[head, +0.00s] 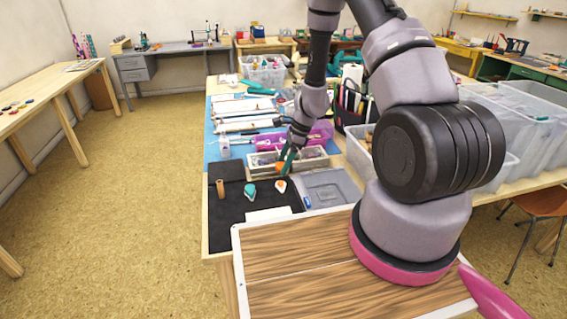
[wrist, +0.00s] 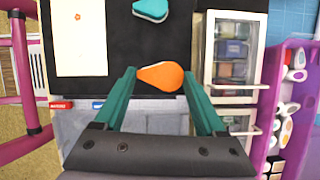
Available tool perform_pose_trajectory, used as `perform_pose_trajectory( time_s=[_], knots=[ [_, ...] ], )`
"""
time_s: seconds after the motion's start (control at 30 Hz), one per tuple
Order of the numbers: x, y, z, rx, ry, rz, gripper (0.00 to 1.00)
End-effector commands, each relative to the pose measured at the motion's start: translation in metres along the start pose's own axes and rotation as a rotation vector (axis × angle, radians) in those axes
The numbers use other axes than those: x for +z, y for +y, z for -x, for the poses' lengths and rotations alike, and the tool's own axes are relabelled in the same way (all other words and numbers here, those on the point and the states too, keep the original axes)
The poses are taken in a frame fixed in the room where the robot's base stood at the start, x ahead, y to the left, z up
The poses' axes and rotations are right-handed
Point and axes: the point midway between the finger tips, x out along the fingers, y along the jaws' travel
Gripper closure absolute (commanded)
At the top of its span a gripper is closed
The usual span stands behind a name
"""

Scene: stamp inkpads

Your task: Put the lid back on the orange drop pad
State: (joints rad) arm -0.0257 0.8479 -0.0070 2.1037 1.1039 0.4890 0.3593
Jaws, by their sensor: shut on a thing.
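My gripper (wrist: 160,73) has teal fingers and is shut on an orange drop-shaped lid (wrist: 161,77), held between the fingertips with its narrow end to the left in the wrist view. In the head view my gripper (head: 286,168) is above the far right part of the black mat. An orange drop pad (head: 281,186) with a pale edge lies on the mat just below it. In the wrist view the held lid seems to hide this pad. A teal drop pad (head: 250,191) lies to its left; it also shows in the wrist view (wrist: 150,9).
The black mat (head: 228,222) also bears a brown stamp (head: 220,188) and a white card (head: 269,214). A grey translucent box lid (head: 325,190) lies right of it. A compartment box (head: 265,161) and a purple tray (head: 268,142) stand behind.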

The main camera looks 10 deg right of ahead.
Motion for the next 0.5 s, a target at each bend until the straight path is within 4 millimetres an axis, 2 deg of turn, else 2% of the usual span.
perform_pose_trajectory(
  time_s=[0.23,0.5],
  knots=[
    [-0.004,0.000,-0.008,0.002,0.000,-0.002,0.78],
    [-0.013,0.000,-0.031,0.001,0.000,-0.003,0.78]
  ],
)
